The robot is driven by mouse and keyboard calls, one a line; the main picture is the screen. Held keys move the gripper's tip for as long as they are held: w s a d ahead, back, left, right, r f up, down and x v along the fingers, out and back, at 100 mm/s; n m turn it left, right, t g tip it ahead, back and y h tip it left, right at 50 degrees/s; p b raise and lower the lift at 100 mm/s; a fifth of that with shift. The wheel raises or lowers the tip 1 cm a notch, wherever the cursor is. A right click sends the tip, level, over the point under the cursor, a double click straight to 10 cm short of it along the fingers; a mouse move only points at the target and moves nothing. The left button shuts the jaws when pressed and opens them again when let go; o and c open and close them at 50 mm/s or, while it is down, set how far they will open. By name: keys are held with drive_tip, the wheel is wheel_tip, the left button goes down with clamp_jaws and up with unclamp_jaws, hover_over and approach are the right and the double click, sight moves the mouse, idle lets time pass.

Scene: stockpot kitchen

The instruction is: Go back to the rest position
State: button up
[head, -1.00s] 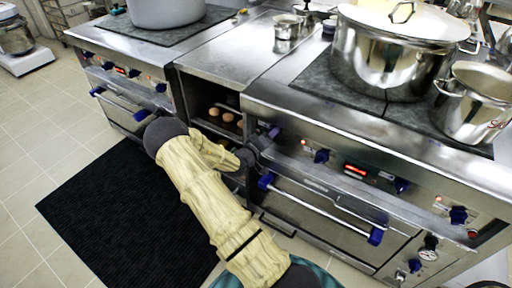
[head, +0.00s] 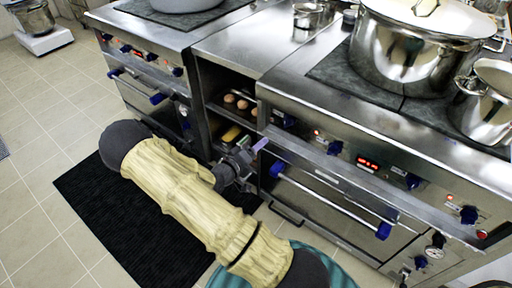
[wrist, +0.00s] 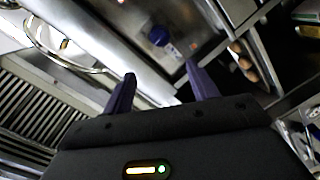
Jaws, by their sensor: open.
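My gripper (head: 254,152) is in front of the open shelf unit between the two stoves, near the right stove's oven. In the wrist view its two dark purple fingers (wrist: 160,90) stand apart with nothing between them. My arm, in a cream sleeve, reaches over the black floor mat (head: 90,200) in the head view.
The open shelf (head: 232,123) holds several round brown items (head: 240,103). The right stove (head: 340,200) has an oven handle and blue knobs close to my gripper. A large steel pot (head: 400,55) stands on top. Tiled floor (head: 40,140) on the left is clear.

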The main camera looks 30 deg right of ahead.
idle(0.6)
drive_tip(key=a+y, duration=1)
drive_tip(key=s+a+r+g+y, duration=0.2)
drive_tip(key=s+a+r+y, duration=0.4)
drive_tip(key=a+r, duration=0.1)
drive_tip(key=s+r+n+g+p, duration=0.1)
drive_tip(key=s+r+n, duration=0.1)
drive_tip(key=s+r, duration=0.5)
drive_tip(key=w+p+v, duration=0.3)
drive_tip(key=p+v, duration=1.5)
drive_tip(key=p, duration=0.1)
drive_tip(key=shift+a+r+p, duration=0.35)
drive_tip(key=shift+a+r, duration=0.05)
drive_tip(key=shift+r, duration=0.1)
